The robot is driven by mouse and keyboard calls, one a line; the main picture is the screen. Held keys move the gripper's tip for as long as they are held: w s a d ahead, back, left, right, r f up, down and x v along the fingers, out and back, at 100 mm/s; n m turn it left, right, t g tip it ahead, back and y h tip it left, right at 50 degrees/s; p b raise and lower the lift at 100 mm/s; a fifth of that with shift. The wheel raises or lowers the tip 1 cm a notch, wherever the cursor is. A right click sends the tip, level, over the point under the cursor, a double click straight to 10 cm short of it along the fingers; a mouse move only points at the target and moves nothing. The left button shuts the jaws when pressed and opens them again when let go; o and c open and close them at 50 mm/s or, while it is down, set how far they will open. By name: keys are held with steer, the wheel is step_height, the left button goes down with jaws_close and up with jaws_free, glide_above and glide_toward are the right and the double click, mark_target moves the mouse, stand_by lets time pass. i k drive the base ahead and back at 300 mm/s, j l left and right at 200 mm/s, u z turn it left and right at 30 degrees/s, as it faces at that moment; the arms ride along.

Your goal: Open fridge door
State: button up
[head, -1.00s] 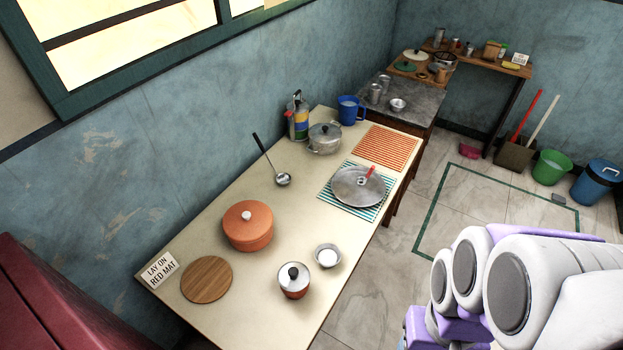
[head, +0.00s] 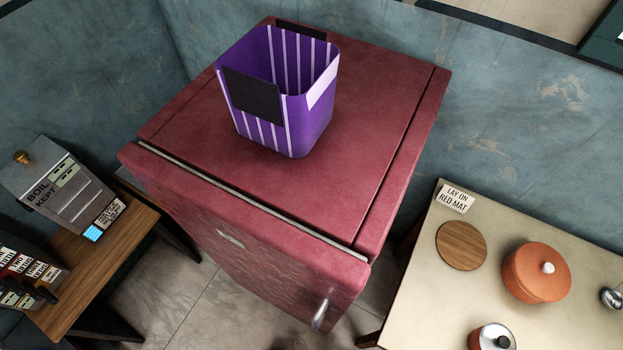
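The fridge is a dark red box seen from above in the head view, with its flat top (head: 375,110) facing me. Its door (head: 250,245) is on the near side and looks shut, with a pale seal line along the top edge. A short metal handle (head: 320,314) sits near the right end of the door front. A purple striped bin (head: 310,120) stands upright on the fridge top. My gripper is not in view, and nothing of my arm shows now.
To the right, a cream table (head: 440,285) holds an orange pot (head: 537,272), a round wooden board (head: 463,246) and a "LAY ON RED MAT" sign (head: 455,198). To the left, a wooden table (head: 75,290) carries a grey box (head: 60,190). Tiled floor (head: 185,290) shows between them.

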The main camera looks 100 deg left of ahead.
mark_target(310, 278)
steer(key=k+l+u, duration=0.15)
steer(key=u, duration=1.15)
steer(key=k+u, duration=0.1)
steer(key=u, duration=2.3)
steer(key=k+j+z, duration=0.2)
steer(key=k+z, duration=0.25)
steer(key=k+j+z, duration=0.1)
steer(key=k+z, duration=0.35)
steer(key=i, duration=0.05)
